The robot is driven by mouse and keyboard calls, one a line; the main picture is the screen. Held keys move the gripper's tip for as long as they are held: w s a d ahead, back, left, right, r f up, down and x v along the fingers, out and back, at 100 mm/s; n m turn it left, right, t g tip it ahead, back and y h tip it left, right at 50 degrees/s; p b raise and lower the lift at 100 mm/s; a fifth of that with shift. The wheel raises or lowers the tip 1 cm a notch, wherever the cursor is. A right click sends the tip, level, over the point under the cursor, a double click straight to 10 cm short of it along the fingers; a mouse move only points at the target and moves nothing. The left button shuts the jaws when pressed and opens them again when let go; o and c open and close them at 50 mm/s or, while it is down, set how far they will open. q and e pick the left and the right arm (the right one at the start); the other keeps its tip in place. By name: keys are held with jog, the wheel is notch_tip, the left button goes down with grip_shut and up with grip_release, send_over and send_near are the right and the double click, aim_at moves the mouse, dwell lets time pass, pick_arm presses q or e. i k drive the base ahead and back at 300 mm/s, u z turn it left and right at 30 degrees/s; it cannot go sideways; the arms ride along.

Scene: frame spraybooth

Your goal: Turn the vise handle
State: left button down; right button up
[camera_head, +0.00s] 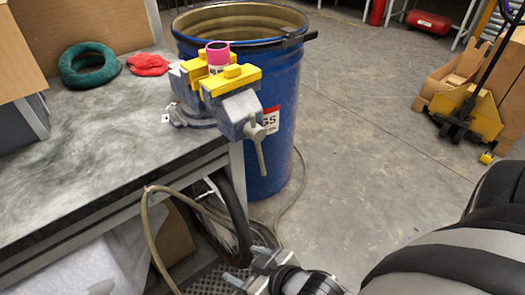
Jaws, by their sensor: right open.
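A grey vise (240,108) with yellow jaw pads is mounted at the right corner of the workbench. A pink cylinder (217,56) stands upright between its jaws. The vise handle (261,156) is a grey bar at the vise's front end, hanging nearly straight down past the bench corner. My right gripper (247,268) is at the bottom centre, below the handle and apart from it. It is open, with nothing seen between its fingers. My left gripper is not in this view.
A blue drum (280,90) stands right behind the vise. A hose (150,230) hangs off the bench front near my right gripper. Open floor lies to the right.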

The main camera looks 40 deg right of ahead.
aim_at(256, 133)
jog(key=u, duration=0.15)
jog(key=k, duration=0.9)
jog(key=z, duration=1.2)
jog(key=i, duration=0.95)
jog(key=u, duration=0.05)
